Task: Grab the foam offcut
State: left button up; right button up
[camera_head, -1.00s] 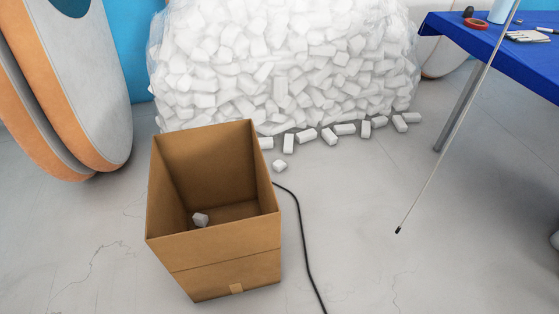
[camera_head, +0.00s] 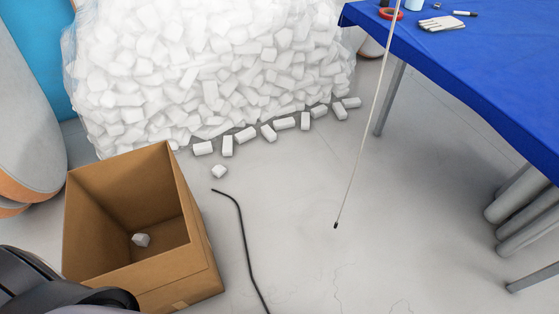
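A small pale foam piece (camera_head: 141,240) lies on the bottom inside an open cardboard box (camera_head: 190,262) at the lower left. Several more white foam blocks (camera_head: 268,133) lie in a loose row on the floor before a big clear bag of foam (camera_head: 210,70). The frames do not show which piece is the offcut meant. A dark part of my arm shows at the bottom left, in front of the box. Neither gripper's fingertips are in view.
A blue-covered table (camera_head: 450,62) stands at the right, with red tape (camera_head: 391,13) and gloves (camera_head: 441,23) on it. A thin pole (camera_head: 365,135) slants down to the floor. A black cable (camera_head: 243,235) lies right of the box.

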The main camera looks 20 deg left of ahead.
aim_at(218, 170)
jog(key=i+l+z, duration=0.55)
jog(key=i+u, duration=0.9)
jog(key=k+l, duration=0.05)
